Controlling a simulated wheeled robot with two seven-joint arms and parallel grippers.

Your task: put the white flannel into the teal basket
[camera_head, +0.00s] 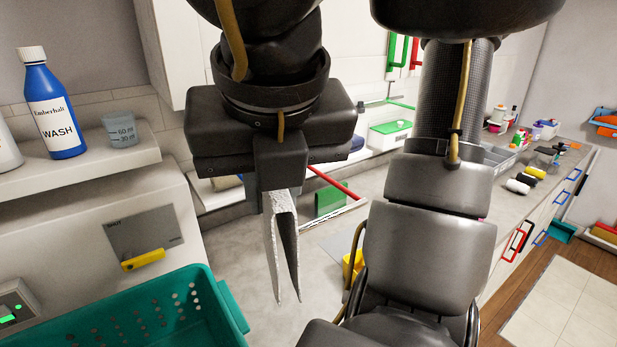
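The white flannel (283,245) hangs folded, in two narrow layers, from my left gripper (281,185). The gripper points down and is shut on the flannel's top edge. The flannel's lower ends hang free. The teal basket (200,305) is at the bottom left, cut off by the picture's lower edge. Its perforated wall and rim show; its floor is only partly in view. In the picture the flannel is to the right of the basket's right rim, apart from it. My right arm comes down on the right, and its gripper is out of view.
A shelf (85,167) at left holds a blue wash bottle (52,105) and a measuring cup (119,130). Below it is a panel with a yellow handle (143,260). A long counter (515,205) with several small items runs back right. A pale mat (570,305) lies on the wooden floor.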

